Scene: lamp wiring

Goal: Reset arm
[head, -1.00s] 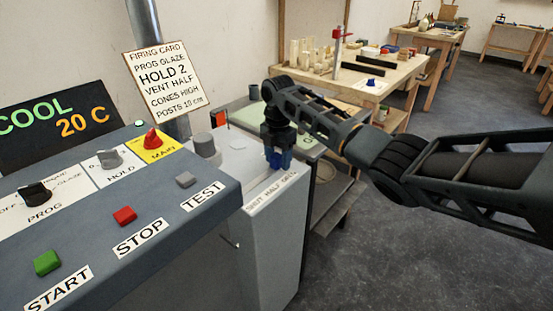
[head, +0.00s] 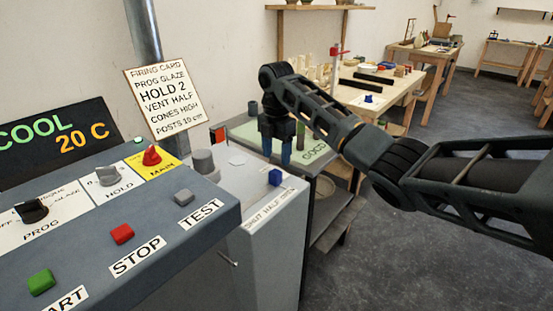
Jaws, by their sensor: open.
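My gripper (head: 277,149) hangs from the dark arm, fingers down, behind and above the blue vent knob (head: 275,177). The fingers are apart, with nothing seen between them. The blue knob stands on the grey kiln top (head: 240,190), clear of my gripper, behind the strip lettered SHUT HALF OPEN (head: 270,208). I cannot tell exactly which mark it lines up with. My arm reaches in from the right edge.
The control panel (head: 150,225) with a red MAIN switch (head: 151,155), knobs and buttons fills the lower left. The firing card (head: 163,97) stands behind it. A bench with a green GOOD mat (head: 316,150) lies beyond the kiln. Open floor (head: 400,270) is at right.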

